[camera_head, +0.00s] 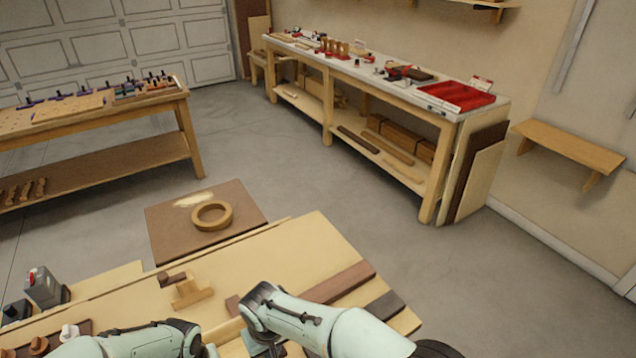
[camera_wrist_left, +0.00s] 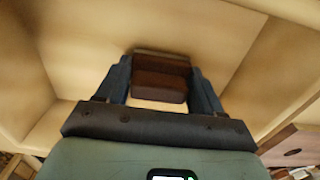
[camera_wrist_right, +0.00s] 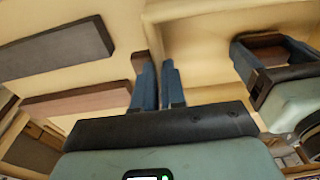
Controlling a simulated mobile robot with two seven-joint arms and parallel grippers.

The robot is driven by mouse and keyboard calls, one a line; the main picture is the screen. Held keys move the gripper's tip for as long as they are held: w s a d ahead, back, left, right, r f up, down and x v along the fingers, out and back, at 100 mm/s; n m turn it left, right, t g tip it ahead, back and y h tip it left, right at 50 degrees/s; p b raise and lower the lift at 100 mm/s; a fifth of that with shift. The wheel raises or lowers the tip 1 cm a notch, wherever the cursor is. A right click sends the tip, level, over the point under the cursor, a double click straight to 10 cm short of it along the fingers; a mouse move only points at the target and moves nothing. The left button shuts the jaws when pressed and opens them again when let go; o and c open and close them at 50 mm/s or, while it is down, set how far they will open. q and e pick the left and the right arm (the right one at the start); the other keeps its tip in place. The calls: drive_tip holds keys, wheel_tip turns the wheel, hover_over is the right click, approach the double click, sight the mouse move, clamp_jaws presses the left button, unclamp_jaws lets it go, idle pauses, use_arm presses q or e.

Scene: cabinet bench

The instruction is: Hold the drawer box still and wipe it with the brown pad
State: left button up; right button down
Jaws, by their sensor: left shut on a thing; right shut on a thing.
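The drawer box (camera_wrist_left: 80,60) is light wood; its inner floor and side walls fill much of the left wrist view. It also shows in the right wrist view (camera_wrist_right: 205,55). My left gripper (camera_wrist_left: 160,68) is shut on the brown pad (camera_wrist_left: 160,86), a dark brown block held inside the box. I cannot tell whether the pad touches the floor. My right gripper (camera_wrist_right: 157,68) is nearly closed, gripping a thin wall of the drawer box. In the head view my arms hide most of the box and both fingertips.
The bench (camera_head: 270,250) carries a reddish-brown strip (camera_head: 340,282), a dark grey strip (camera_head: 382,308) and a small wooden stand (camera_head: 190,292). A grey device (camera_head: 43,287) stands at the left.

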use_arm(q)
drive_tip(key=shift+s+a, duration=0.35)
drive_tip(key=shift+a, duration=0.15)
drive_tip(key=shift+w+d+f, duration=0.1)
drive_tip(key=shift+w+d, duration=0.45)
drive_tip(key=shift+d, duration=0.35)
drive_tip(key=shift+w+d+f, duration=0.1)
drive_tip(key=shift+w+d, duration=0.4)
drive_tip(key=shift+d, duration=0.35)
use_arm(e)
drive_tip(key=shift+a, duration=0.1)
use_arm(q)
drive_tip(key=shift+w+d+r, duration=0.1)
drive_tip(key=shift+w+d, duration=0.35)
drive_tip(key=shift+d, duration=0.3)
drive_tip(key=shift+w+d+r, duration=0.1)
drive_tip(key=shift+w+d, duration=0.35)
drive_tip(key=shift+d, duration=0.25)
